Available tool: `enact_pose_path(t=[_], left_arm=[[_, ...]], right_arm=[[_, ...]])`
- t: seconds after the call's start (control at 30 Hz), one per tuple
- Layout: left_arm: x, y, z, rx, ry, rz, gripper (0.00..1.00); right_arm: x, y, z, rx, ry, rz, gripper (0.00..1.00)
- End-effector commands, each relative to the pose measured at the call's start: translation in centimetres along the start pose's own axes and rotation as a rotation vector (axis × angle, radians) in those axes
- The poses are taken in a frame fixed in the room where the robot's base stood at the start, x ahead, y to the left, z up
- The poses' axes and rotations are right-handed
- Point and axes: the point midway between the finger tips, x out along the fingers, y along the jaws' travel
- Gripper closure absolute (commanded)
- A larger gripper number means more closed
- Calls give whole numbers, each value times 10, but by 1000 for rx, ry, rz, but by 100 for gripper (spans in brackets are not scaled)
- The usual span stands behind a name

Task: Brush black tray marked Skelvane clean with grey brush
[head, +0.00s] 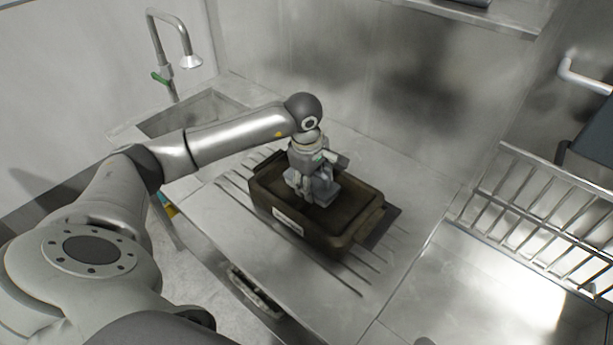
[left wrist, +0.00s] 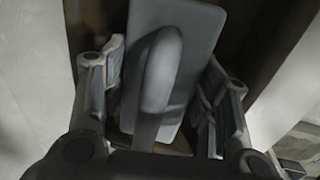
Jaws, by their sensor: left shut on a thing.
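The black tray (head: 337,242) looks dark brown and sits on the ribbed steel drainboard, with a white label on its near side; the label's text is too small to read. My left gripper (head: 312,196) points down inside the tray, shut on the grey brush (head: 326,190). In the left wrist view the brush (left wrist: 185,60) shows a flat block with a rounded handle between the two fingers. The tray's dark inside shows around the brush. The bristles are hidden, so I cannot tell whether they touch the tray floor. My right gripper is not in view.
A sink basin (head: 190,114) with a tap (head: 190,61) lies at the back left. A metal rack (head: 545,205) stands at the right. A dark flat piece (head: 380,226) lies beside the tray's right end. The drainboard's front right is clear.

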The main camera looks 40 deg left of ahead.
Motion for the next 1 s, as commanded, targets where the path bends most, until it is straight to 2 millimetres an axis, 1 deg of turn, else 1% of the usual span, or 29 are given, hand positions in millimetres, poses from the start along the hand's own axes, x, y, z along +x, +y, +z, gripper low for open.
enact_pose_path(t=[0.1, 0.27, 0.7, 0.87, 1.0], left_arm=[[-1, 0, 8, 0, 0, 1, 88], [-1, 0, 13, 1, -1, 2, 88], [1, 0, 52, 1, -2, 1, 88], [2, 0, 55, -1, -1, 1, 88], [3, 0, 48, -2, 2, 0, 88]], right_arm=[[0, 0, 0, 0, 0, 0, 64], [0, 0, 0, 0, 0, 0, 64], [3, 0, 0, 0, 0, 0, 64], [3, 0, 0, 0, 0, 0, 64], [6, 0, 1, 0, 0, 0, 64]])
